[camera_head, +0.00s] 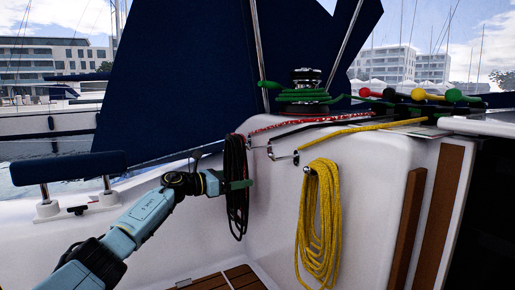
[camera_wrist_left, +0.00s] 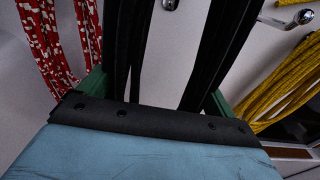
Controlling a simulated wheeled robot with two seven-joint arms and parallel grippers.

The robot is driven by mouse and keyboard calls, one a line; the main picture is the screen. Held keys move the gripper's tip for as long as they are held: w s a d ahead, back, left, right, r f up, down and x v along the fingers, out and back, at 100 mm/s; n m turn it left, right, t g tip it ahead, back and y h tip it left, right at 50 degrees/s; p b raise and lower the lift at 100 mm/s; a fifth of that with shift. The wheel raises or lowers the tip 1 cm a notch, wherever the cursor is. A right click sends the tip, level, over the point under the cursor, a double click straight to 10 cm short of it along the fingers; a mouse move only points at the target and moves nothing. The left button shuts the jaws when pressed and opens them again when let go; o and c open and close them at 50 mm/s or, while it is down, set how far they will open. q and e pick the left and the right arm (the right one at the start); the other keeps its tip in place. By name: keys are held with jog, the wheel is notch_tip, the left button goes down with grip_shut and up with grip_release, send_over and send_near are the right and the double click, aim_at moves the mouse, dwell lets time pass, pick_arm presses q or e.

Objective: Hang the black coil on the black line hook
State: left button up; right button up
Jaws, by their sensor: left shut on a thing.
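The black coil (camera_head: 236,158) is a long looped bundle of line, hanging down from my left gripper (camera_head: 238,185). The gripper's green fingers are shut on it against the white cockpit wall. In the left wrist view the black coil (camera_wrist_left: 212,50) runs up in two dark strands between the fingers. A chrome hook (camera_head: 284,157) sticks out of the wall just right of the coil, empty, below the end of the black line; it also shows in the left wrist view (camera_wrist_left: 285,18). The coil is apart from this hook. My right gripper is not in view.
A yellow coil (camera_head: 319,215) hangs on a hook to the right. A red-and-white coil (camera_wrist_left: 62,45) hangs at left in the wrist view, mostly hidden behind the black coil in the head view. A winch (camera_head: 306,92) with green line stands above.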

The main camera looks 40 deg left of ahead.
pick_arm(q)
jog(key=shift+r+b+x, duration=0.2)
jog(key=shift+b+x, duration=0.15)
jog(key=shift+x, duration=1.6)
dwell(0.9)
jog(key=shift+b+x, duration=0.7)
jog(key=shift+x, duration=0.6)
jog(key=shift+w+d+f+b, duration=0.25)
jog(key=shift+w+f+b, duration=0.25)
jog(key=shift+b, duration=0.4)
dwell(0.7)
jog(key=shift+w+f, duration=0.1)
jog(key=shift+f, duration=0.4)
dwell(0.9)
